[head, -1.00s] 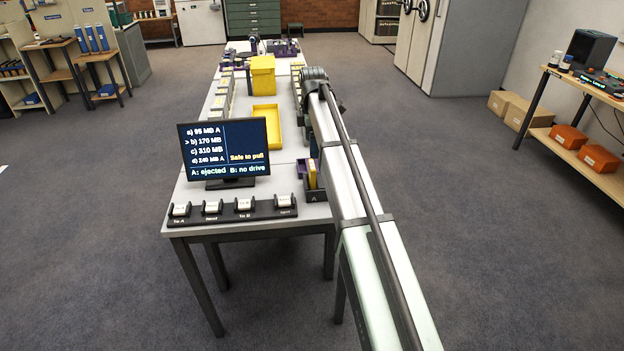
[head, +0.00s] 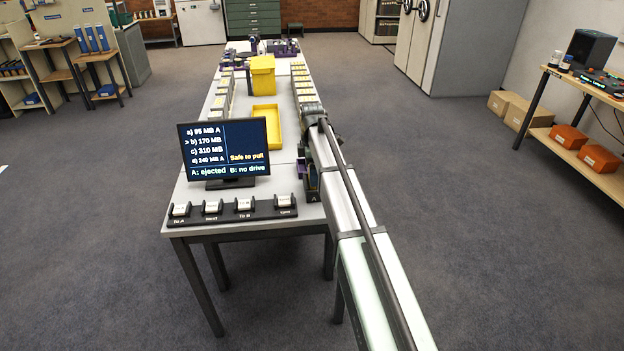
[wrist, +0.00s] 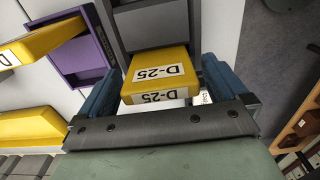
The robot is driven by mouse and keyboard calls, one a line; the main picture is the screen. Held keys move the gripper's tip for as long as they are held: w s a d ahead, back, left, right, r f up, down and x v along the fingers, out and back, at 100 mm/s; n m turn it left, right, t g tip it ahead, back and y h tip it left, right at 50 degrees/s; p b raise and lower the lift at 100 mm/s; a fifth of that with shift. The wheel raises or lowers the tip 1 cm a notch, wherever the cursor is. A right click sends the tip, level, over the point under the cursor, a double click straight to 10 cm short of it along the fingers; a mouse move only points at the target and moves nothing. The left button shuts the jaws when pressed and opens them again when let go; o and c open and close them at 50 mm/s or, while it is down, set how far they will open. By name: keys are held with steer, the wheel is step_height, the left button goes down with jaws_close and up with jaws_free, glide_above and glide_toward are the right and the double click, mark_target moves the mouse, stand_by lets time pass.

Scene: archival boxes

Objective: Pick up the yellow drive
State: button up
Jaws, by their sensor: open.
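The yellow drive (wrist: 160,72), labelled D-25, sticks out of a grey dock (wrist: 150,22) in the wrist view. My gripper (wrist: 157,88) is open, with one blue finger on each side of the drive. I cannot tell whether either finger touches it. In the head view my arm hides the drive and my fingers. Part of the dark dock marked A (head: 312,191) shows beside the arm. The monitor (head: 223,150) reads "Safe to pull", "A: ejected" and "B: no drive".
A purple holder (wrist: 84,62) and another labelled yellow piece (wrist: 45,40) are left of the dock in the wrist view. A yellow tray (head: 278,143) and yellow box (head: 262,78) are farther along the table. A switch row (head: 232,211) lines the near edge.

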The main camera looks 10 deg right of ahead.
steer(key=shift+f, duration=0.7)
steer(key=c, duration=1.1)
step_height(320, 180, up, 9)
steer(key=shift+a+r, duration=0.1)
steer(key=shift+r, duration=0.1)
steer(key=shift+w+a, duration=0.15)
steer(key=shift+w, duration=0.15)
steer(key=w+a+f, duration=0.1)
steer(key=w, duration=1.1)
steer(key=shift+a, duration=0.25)
